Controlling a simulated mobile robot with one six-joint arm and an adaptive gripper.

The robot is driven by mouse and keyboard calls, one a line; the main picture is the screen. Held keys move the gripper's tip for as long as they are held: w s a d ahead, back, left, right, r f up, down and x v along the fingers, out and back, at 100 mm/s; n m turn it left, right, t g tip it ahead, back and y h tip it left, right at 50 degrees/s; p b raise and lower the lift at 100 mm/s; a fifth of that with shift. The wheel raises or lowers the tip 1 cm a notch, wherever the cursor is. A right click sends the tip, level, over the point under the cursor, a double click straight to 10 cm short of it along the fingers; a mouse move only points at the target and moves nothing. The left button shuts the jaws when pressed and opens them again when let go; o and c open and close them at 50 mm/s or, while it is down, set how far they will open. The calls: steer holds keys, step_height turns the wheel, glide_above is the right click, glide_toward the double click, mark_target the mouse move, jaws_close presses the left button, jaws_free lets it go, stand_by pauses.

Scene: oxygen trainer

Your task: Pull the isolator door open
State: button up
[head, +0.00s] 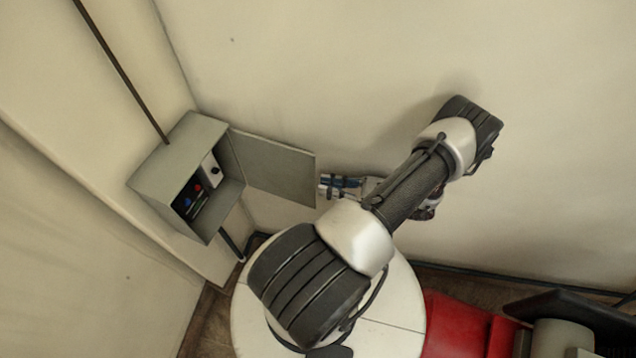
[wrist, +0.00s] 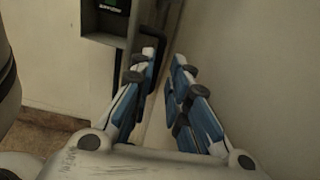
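The isolator is a grey box (head: 150,185) on the wall at the left of the head view. Its grey door (head: 272,168) stands wide open, swung out to the right from the box. My gripper (head: 322,186) is at the door's free edge, with its fingertips close beside it; I cannot tell whether they touch. In the wrist view the blue-padded fingers (wrist: 165,58) are apart with a gap between them, and I see nothing clearly gripped. Part of the box (wrist: 98,50) shows at the top there.
Inside the box are a blue knob (head: 186,202), a red knob (head: 197,188) and a pale switch block (head: 211,170). A dark pipe (head: 120,72) rises from its top. Walls stand close behind and to the left. A red object (head: 455,325) lies at lower right.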

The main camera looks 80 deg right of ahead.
steer(key=s, duration=0.8)
steer(key=shift+s+d, duration=0.15)
